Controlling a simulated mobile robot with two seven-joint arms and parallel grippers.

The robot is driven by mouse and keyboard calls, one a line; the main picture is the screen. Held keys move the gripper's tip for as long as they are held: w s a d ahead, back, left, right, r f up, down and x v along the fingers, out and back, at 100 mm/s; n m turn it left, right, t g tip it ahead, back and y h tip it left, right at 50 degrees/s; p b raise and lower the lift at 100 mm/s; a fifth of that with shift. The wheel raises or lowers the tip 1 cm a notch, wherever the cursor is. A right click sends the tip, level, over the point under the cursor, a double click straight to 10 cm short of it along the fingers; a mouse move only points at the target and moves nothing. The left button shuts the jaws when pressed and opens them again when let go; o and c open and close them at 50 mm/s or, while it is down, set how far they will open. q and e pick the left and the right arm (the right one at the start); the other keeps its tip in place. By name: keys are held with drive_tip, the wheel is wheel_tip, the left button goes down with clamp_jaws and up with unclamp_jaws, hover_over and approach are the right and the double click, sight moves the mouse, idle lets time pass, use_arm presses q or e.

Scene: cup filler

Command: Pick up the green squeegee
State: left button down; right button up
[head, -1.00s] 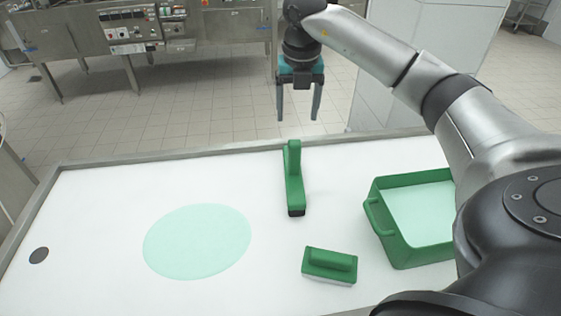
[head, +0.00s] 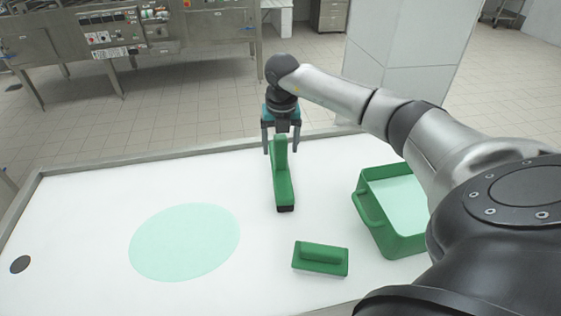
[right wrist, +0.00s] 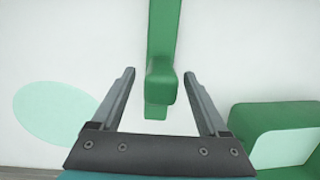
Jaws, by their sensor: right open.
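The green squeegee (head: 282,185) lies on the white table, with its raised handle toward the far edge and a dark end toward me. My right gripper (head: 281,150) is at the squeegee's far end, its fingers pointing down on either side of the handle in the head view. In the right wrist view, the squeegee (right wrist: 161,85) shows between the two open fingers of the gripper (right wrist: 160,75), with a gap on each side. Neither finger appears to touch it. My left gripper is not in view.
A green bin (head: 366,208) stands on the table at the right. A green scrubbing block (head: 320,259) lies nearer me. A pale green disc (head: 185,242) and a small dark disc (head: 20,264) are on the left. The table has a raised metal rim (head: 150,159).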

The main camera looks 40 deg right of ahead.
drive_tip(key=shift+w+d+f, duration=0.1)
drive_tip(key=shift+f, duration=0.6)
clamp_jaws()
idle(0.3)
